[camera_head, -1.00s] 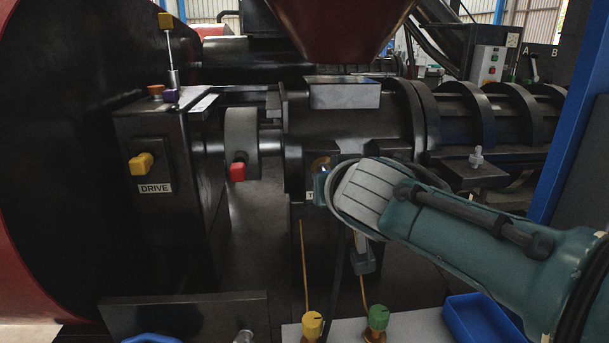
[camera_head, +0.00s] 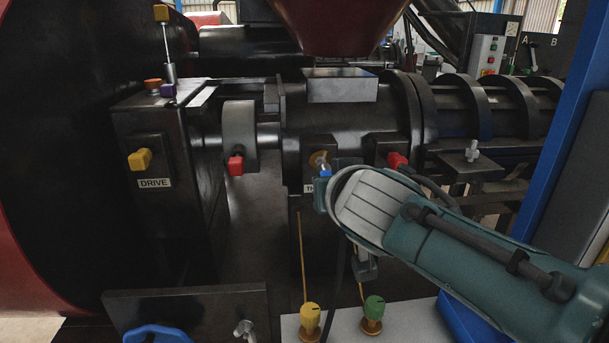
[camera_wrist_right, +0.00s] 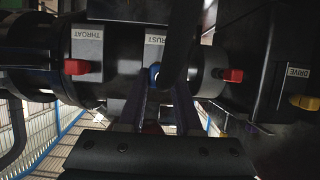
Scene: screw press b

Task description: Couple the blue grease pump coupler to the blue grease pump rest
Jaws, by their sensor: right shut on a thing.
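My right gripper (camera_head: 326,188) reaches in from the right in the head view, its jaws largely hidden behind my wrist. In the right wrist view its two fingers (camera_wrist_right: 160,108) are shut on the blue grease pump coupler (camera_wrist_right: 153,74), with a dark hose running close in front. The blue coupler (camera_head: 325,173) shows in the head view as a small blue patch at the thrust block, just below a brass-coloured fitting (camera_head: 318,160). I cannot tell whether the two touch. I cannot make out the blue grease pump rest. My left gripper is not in view.
The thrust label (camera_wrist_right: 155,40) and throat label (camera_wrist_right: 88,32) are close by. A red knob (camera_head: 396,160) sits right of the coupler, another red knob (camera_head: 236,165) to the left. Yellow (camera_head: 310,318) and green (camera_head: 374,308) knobs stand below on a white surface (camera_head: 345,325).

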